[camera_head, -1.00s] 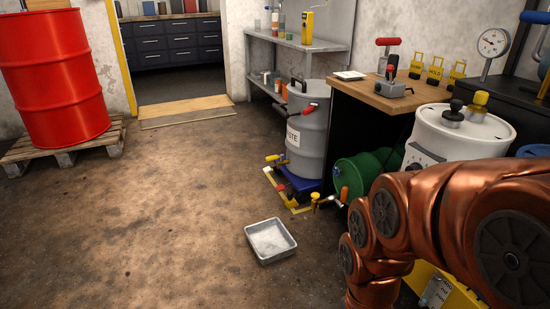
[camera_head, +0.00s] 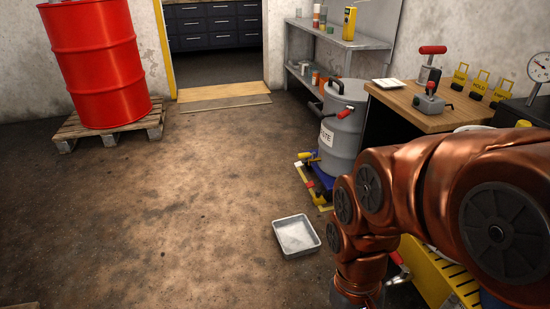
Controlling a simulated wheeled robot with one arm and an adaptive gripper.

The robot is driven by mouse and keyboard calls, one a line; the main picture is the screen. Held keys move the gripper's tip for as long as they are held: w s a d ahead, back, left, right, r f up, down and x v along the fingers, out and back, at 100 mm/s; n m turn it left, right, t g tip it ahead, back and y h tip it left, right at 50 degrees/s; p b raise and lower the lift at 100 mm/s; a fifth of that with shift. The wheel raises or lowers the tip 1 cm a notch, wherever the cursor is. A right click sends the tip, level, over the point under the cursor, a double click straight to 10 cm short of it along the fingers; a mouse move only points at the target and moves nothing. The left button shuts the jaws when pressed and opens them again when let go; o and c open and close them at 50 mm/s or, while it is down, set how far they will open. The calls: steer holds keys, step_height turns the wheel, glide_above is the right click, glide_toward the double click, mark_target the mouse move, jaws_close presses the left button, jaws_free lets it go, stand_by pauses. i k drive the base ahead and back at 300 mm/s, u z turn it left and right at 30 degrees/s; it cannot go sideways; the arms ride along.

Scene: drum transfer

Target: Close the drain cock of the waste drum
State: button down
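The grey waste drum (camera_head: 340,141), with a partly visible label (camera_head: 326,137) ending in "STE", stands upright on a blue base at the right of centre. A red-handled fitting (camera_head: 346,112) is high on its side. Low at its left side is a yellow fitting (camera_head: 304,157), and a small red part (camera_head: 310,184) shows beneath it. I cannot tell which of these is the drain cock, or its position. My copper-coloured arm fills the lower right. My gripper is not in view.
A shallow grey tray (camera_head: 295,236) lies on the floor before the drum. A wooden bench (camera_head: 425,110) and grey shelf (camera_head: 338,40) flank the drum. A red drum (camera_head: 95,62) stands on a pallet (camera_head: 108,132) at left. The middle floor is clear.

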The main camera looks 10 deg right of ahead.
mark_target(305, 155)
steer(key=u, duration=0.85)
steer(key=i, duration=1.7)
steer(key=z, duration=0.7)
